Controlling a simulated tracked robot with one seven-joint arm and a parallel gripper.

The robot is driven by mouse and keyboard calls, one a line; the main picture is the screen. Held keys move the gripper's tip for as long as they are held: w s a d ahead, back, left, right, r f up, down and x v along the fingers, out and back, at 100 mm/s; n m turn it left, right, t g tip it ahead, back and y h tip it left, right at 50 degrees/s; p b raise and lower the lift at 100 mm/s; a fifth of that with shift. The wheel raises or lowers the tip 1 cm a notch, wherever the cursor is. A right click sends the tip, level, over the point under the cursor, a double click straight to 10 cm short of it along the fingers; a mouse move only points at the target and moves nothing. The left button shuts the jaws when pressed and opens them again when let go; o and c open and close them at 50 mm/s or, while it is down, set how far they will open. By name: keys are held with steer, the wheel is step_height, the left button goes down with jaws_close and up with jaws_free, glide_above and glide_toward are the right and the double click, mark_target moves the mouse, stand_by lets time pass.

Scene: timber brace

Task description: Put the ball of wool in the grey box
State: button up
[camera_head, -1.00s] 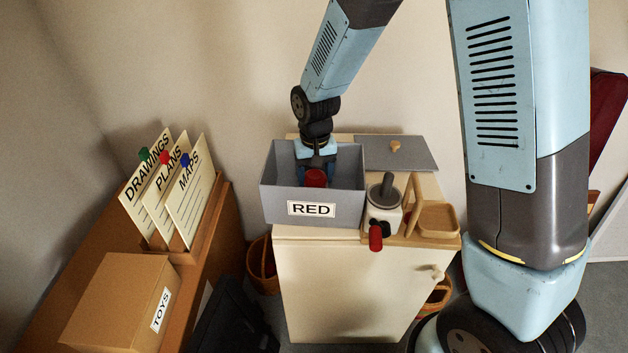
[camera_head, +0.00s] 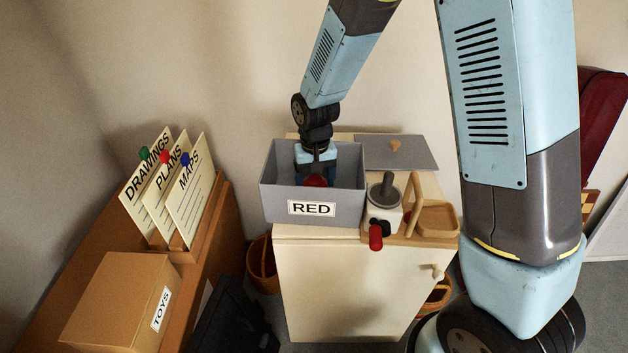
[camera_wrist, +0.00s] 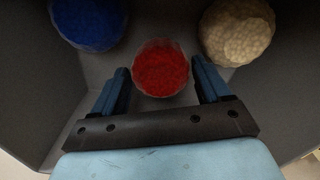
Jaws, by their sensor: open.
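The grey box (camera_head: 346,206) with a RED label stands on the cream cabinet. My gripper (camera_head: 316,176) points down inside it, its fingertips partly hidden by the front wall. A red ball of wool (camera_wrist: 161,68) shows between and just beyond my open fingers in the wrist view. Its top also shows over the front wall in the head view (camera_head: 316,181). The wrist view also shows a blue ball (camera_wrist: 88,22) at upper left and a cream ball (camera_wrist: 237,30) at upper right, both in the box.
A grey lid with a wooden knob (camera_head: 410,153) lies behind the box on the right. A grinder-like thing with a red handle (camera_head: 384,200) and a wooden tray (camera_head: 436,217) stand at the right. The cardboard TOYS box (camera_head: 115,300) and file cards are at left.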

mark_target(315, 180)
step_height(315, 180, up, 12)
steer(key=d+r+t, duration=0.1)
steer(key=d+r, duration=0.6)
steer(key=d, duration=0.1)
steer(key=s+d+r+m+t, duration=0.1)
steer(key=s+d+r+t, duration=0.1)
steer(key=s+d+r, duration=0.3)
steer(key=s+d+r+m+t, duration=0.2)
steer(key=s+d+r, duration=0.4)
steer(key=s+d, duration=0.6)
steer(key=shift+s+d+r+t, duration=0.3)
steer(key=shift+d, duration=0.95)
